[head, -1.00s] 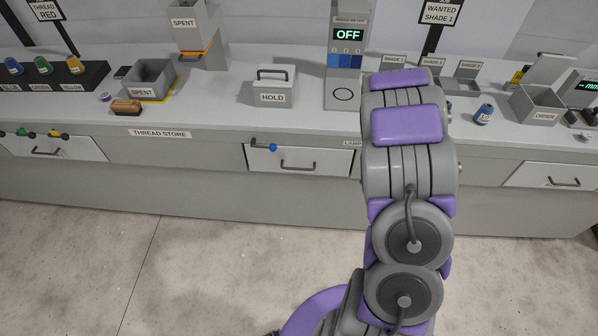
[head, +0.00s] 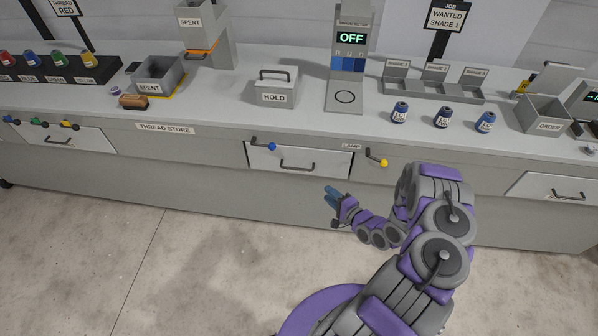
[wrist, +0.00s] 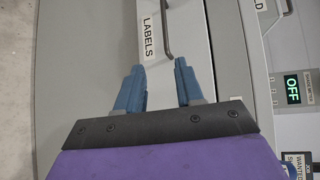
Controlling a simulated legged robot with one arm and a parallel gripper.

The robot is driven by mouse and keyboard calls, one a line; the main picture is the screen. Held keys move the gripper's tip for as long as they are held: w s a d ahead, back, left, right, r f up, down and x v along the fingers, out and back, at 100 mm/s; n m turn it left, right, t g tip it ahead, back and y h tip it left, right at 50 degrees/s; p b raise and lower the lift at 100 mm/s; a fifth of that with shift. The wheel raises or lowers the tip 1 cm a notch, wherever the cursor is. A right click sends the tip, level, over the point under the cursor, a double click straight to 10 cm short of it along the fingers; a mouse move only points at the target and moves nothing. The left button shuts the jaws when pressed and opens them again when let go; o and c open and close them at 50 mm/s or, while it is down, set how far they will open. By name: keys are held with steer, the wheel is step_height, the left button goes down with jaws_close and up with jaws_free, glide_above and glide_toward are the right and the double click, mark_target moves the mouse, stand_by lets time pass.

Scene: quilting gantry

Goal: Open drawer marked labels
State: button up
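The drawer marked labels (wrist: 192,38) is a pale front panel in the wrist view, with a LABELS tag (wrist: 148,36) and a dark bar handle (wrist: 168,32). It appears to be the middle drawer (head: 270,160) in the head view, where its front looks flush with the counter and its tag cannot be read. Its handle (head: 298,167) sits at mid-width. My gripper (head: 331,194) is below and in front of this drawer, apart from it. In the wrist view, my gripper's (wrist: 158,82) two blue fingers are spread with nothing between them; the handle lies beyond the fingertips.
Other drawers are at left (head: 65,140) and right (head: 540,188). A HOLD box (head: 275,88) stands on the counter above. The floor in front is clear.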

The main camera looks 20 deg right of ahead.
steer(key=r+b+x, duration=0.1)
steer(key=b+x, duration=0.1)
steer(key=x, duration=1.5)
steer(key=shift+w+a+t, duration=0.25)
steer(key=shift+a+t, duration=0.05)
steer(key=shift+a, duration=0.1)
steer(key=shift+c, duration=0.3)
jaws_close()
